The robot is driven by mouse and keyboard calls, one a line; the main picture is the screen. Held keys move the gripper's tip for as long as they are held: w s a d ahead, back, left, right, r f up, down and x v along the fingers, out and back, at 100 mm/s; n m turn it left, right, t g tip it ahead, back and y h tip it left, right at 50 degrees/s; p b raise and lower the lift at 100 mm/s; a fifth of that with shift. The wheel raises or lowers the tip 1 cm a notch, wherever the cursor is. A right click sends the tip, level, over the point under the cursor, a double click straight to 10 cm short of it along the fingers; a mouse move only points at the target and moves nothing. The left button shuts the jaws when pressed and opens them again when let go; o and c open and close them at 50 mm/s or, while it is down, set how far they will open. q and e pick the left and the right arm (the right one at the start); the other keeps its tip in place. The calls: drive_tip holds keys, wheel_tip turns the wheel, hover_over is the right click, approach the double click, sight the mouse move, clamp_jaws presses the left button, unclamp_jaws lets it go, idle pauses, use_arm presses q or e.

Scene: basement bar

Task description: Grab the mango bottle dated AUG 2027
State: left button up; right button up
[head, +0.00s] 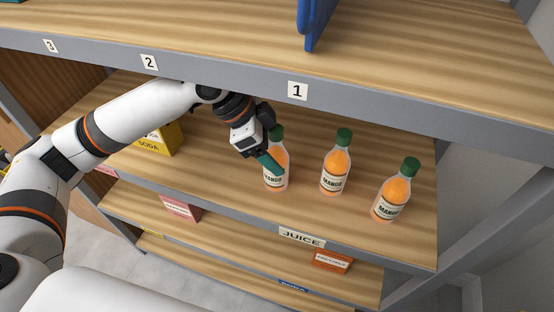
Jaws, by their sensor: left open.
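Three orange mango bottles with green caps stand upright on the wooden shelf marked JUICE: a left one (281,178), a middle one (335,164) and a right one (392,196). Each has a cream label reading MANGO; no date is readable on any of them. My left gripper (270,162) reaches in from the left, open, with a teal finger in front of the left bottle and overlapping it in the view. I cannot tell whether it touches that bottle. My right gripper is not in view.
A yellow soda box (160,141) stands on the same shelf at left. The shelf above (200,75), with number tags, overhangs the bottles and my arm. A blue object (314,22) sits on it. Lower shelves hold a pink box (180,208) and an orange box (332,261).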

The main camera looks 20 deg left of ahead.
use_arm(q)
drive_tip(key=shift+s+a+f, duration=0.1)
drive_tip(key=shift+f, duration=0.05)
drive_tip(key=c, duration=1.3)
drive_tip(key=shift+r+p, duration=0.8)
drive_tip(key=shift+p, duration=0.45)
